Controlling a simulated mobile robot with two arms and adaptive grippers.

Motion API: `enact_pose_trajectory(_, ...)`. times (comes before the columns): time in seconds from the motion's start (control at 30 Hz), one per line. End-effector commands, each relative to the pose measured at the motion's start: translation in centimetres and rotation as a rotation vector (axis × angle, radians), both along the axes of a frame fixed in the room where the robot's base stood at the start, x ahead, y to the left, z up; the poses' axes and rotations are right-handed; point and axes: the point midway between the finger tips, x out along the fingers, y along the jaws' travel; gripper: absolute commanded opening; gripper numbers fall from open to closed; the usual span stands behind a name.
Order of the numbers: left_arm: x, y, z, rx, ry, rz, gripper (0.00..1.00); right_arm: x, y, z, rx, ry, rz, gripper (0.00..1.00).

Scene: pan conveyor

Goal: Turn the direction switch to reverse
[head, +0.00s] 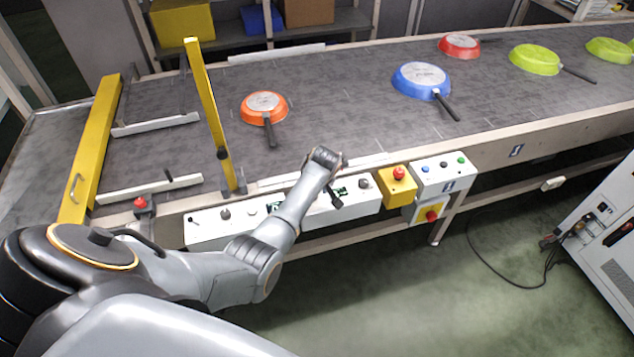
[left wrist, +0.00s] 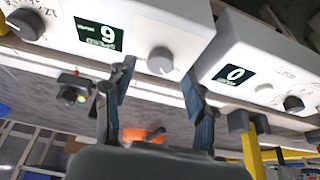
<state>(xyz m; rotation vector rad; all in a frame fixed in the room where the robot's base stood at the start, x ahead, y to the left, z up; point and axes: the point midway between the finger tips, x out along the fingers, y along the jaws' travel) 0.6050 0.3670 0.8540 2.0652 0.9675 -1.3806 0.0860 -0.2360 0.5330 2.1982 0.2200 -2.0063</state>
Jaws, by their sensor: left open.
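My left gripper (head: 335,199) hangs over the white control boxes on the conveyor's front edge. In the left wrist view its two fingers (left wrist: 158,70) are open and apart, with a round grey knob (left wrist: 161,61) showing between their tips. I cannot tell whether they touch it. The knob sits on a white control box (left wrist: 140,22) beside a display reading 9 or 6; a black knob (left wrist: 27,25) is at its far left. The neighbouring box (left wrist: 250,45) has a display reading 0 and a black knob (left wrist: 293,103). Labels are unreadable, so I cannot tell which control is the direction switch. My right gripper is out of view.
The conveyor (head: 330,120) carries an orange pan (head: 264,107), a blue pan (head: 421,80), a red pan (head: 459,46) and green pans (head: 535,59). A yellow emergency-stop box (head: 396,188) stands right of my gripper. Yellow posts (head: 212,115) rise at left.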

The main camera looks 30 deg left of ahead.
Motion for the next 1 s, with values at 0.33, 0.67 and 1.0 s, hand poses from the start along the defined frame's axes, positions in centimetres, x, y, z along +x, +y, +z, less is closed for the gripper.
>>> enact_pose_trajectory(0.33,-1.6,-2.0,6.0,-0.002,-0.003,-0.002,0.56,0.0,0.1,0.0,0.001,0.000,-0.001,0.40)
enact_pose_trajectory(0.67,-2.3,-2.8,8.6,0.000,0.002,-0.001,0.56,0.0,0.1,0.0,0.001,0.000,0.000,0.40)
enact_pose_trajectory(1.0,-2.3,-2.8,8.6,-0.001,0.001,0.000,0.56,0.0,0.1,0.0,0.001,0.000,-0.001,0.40)
